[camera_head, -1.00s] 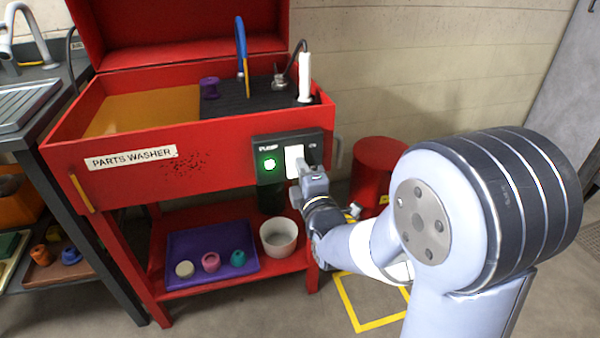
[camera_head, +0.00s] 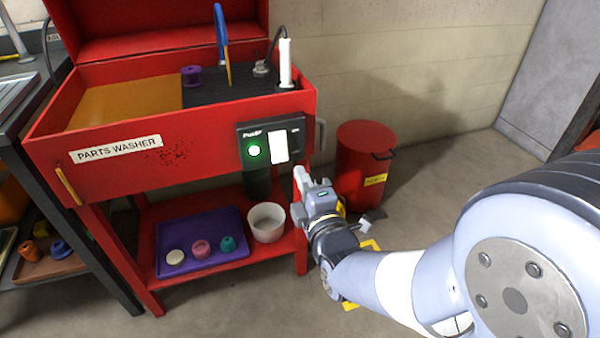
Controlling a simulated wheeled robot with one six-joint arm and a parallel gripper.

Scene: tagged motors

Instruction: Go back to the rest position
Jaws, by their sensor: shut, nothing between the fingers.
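My gripper (camera_head: 300,175) is shut and empty. It is at the right front corner of the red parts washer (camera_head: 205,160), below and right of the pump switch panel (camera_head: 271,143). It looks apart from the panel. The green pump light (camera_head: 254,150) is lit beside the white rocker switch (camera_head: 278,148). My arm reaches in from the lower right and hides part of the floor.
A red bin (camera_head: 364,165) stands right of the washer, behind my arm. The washer's lower shelf holds a purple tray (camera_head: 203,257) with several small parts and a white bowl (camera_head: 267,222). A dark bench (camera_head: 62,200) stands at the left. Floor right of the bin is clear.

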